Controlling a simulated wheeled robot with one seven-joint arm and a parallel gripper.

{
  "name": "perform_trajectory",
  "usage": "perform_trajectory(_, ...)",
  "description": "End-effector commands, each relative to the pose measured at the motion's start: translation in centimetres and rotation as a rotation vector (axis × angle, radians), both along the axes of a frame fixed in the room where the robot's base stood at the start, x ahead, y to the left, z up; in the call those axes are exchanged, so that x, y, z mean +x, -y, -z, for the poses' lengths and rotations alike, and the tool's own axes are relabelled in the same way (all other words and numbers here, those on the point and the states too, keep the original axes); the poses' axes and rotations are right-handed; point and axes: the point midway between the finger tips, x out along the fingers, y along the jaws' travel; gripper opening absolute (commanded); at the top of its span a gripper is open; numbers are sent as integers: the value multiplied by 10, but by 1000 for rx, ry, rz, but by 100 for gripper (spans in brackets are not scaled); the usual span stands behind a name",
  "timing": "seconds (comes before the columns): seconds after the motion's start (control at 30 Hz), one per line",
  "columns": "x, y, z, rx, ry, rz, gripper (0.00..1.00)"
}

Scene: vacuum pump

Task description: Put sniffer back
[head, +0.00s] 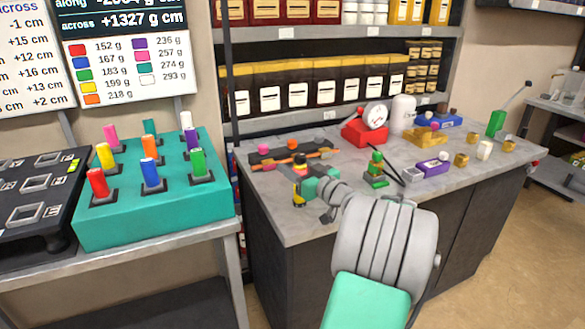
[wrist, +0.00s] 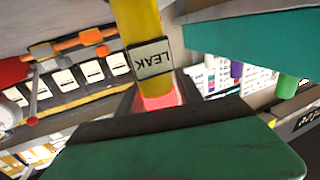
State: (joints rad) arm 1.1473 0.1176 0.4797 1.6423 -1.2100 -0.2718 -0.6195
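The sniffer (wrist: 138,22) is a yellow rod with a "LEAK" label, which appears upside down in the wrist view. Its reddish end meets the dark front of my gripper (wrist: 155,98). In the head view, the yellow and black sniffer (head: 298,188) stands roughly upright at my gripper (head: 303,190), near the left front edge of the grey worktop. My gripper appears shut on it, though the fingertips are partly hidden. The sniffer's far end is cut off in the wrist view. I cannot tell which fixture is its holder.
A dark rack with orange parts (head: 293,156) lies behind my gripper. A red gauge (head: 365,128), a green-based item (head: 376,171) and a purple box (head: 433,167) stand to the right on the worktop (head: 270,190). A teal block (head: 150,215) with colored cylinders stands left, across a gap.

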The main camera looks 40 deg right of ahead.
Motion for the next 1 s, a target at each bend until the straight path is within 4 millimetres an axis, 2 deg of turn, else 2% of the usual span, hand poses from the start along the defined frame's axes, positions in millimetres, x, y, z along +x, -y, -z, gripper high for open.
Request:
perform_trajectory(0.1,0,0,0,0,0,0,53)
perform_trajectory(0.33,0,0,-1,0,0,0,53)
perform_trajectory(0.43,0,0,-7,1,0,0,53)
perform_trajectory(0.57,-27,2,-3,1,0,6,53)
perform_trajectory(0.8,-93,0,-2,1,0,7,53)
perform_trajectory(0.87,-102,-1,5,-5,3,4,53)
perform_trajectory(1.0,-116,-3,2,-3,1,2,53)
